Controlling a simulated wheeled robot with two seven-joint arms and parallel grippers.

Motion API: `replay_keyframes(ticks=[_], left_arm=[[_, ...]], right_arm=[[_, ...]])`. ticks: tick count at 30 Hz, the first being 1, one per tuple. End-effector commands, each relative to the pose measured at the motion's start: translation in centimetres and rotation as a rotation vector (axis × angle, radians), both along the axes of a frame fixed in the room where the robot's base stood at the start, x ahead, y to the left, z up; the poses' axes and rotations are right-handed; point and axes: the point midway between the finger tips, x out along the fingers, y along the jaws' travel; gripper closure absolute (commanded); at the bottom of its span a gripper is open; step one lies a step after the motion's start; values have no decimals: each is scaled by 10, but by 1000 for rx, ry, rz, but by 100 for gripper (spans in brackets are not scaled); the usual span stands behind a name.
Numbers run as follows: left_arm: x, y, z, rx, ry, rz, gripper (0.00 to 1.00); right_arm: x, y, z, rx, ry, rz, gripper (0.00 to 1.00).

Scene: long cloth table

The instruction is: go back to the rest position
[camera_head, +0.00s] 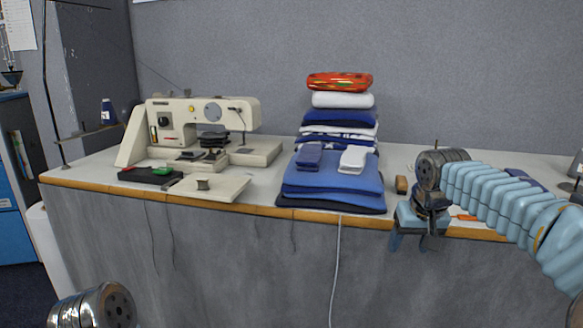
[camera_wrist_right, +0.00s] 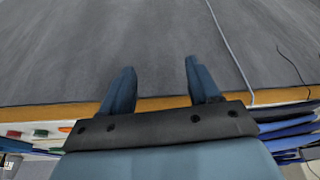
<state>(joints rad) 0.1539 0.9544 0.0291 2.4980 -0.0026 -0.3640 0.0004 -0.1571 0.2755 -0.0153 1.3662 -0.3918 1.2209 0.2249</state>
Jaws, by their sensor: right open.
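My right gripper (camera_head: 415,240) hangs in front of the table's front edge, right of the folded cloth stack, with its fingers pointing down. It is open and empty; in the right wrist view its two blue fingers (camera_wrist_right: 162,90) stand apart with only the grey cloth side of the table between them. My left arm shows only as a metal joint at the bottom left of the head view; its gripper is out of view. The long table (camera_head: 270,188) has a wooden front edge and a grey cloth front.
A stack of folded blue and white cloths (camera_head: 335,185) stands mid-table, topped by a red patterned cloth (camera_head: 339,82). A cream sewing machine (camera_head: 190,125) stands at left. A small brown block (camera_head: 402,185) lies near my right gripper. A white cable (camera_head: 336,265) hangs down the front.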

Motion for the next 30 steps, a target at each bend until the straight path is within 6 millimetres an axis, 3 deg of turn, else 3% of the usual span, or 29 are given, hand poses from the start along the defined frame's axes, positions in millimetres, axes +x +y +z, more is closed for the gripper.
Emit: replay_keyframes(ticks=[5, 9, 14, 18, 21, 24, 27, 30], left_arm=[[0, 0, 0, 0, 0, 0, 64], [0, 0, 0, 0, 0, 0, 64], [0, 0, 0, 0, 0, 0, 64], [0, 0, 0, 0, 0, 0, 64], [0, 0, 0, 0, 0, 0, 64], [0, 0, 0, 0, 0, 0, 64], [0, 0, 0, 0, 0, 0, 64], [0, 0, 0, 0, 0, 0, 64]], right_arm=[[15, 37, -113, 58, 61, 84, 39], [2, 72, -220, 141, 111, 131, 39], [-50, 106, -334, 244, 170, 134, 39], [-122, 130, -413, 322, 223, 92, 39], [-177, 141, -450, 357, 255, 50, 39], [-222, 146, -469, 371, 278, 13, 39], [-249, 148, -476, 375, 290, -13, 39], [-261, 148, -479, 375, 292, -23, 39]])
